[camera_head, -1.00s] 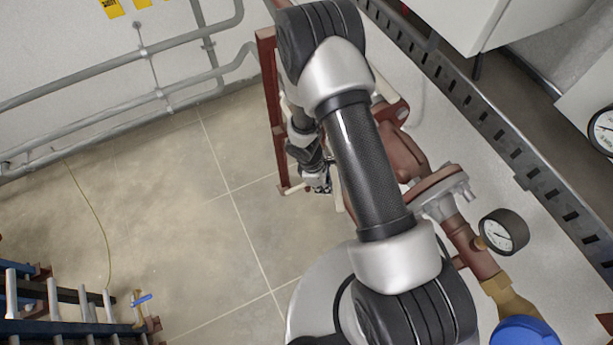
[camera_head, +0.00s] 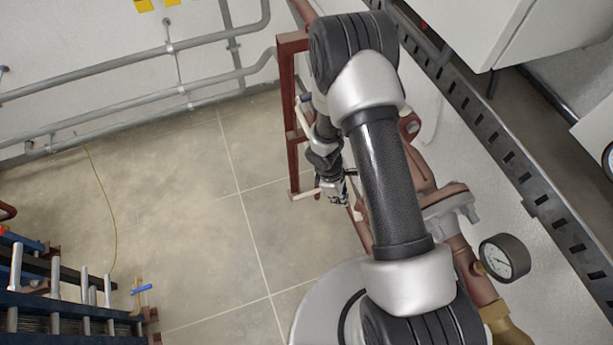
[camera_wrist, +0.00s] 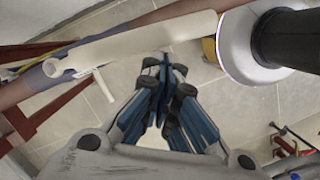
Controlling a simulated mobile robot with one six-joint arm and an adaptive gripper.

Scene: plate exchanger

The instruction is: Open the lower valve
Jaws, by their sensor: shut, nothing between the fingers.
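My gripper (camera_wrist: 164,62) is shut and empty, pointing toward a brown pipe in the wrist view. A long cream lever handle (camera_wrist: 140,46) lies along that pipe, just beyond my fingertips; I cannot tell whether they touch it. In the head view my gripper (camera_head: 338,196) is low beside the red frame, partly hidden by my arm. A short cream bar (camera_head: 305,194) shows at the frame's foot, left of my gripper. I cannot tell from these views which bar is the lower valve's handle.
A red upright frame (camera_head: 286,120) stands left of my arm. A red-brown pipe with a gauge (camera_head: 504,257) runs along the right wall. Grey pipes (camera_head: 110,113) line the back wall. A blue-handled valve (camera_head: 141,289) and plate stack are lower left.

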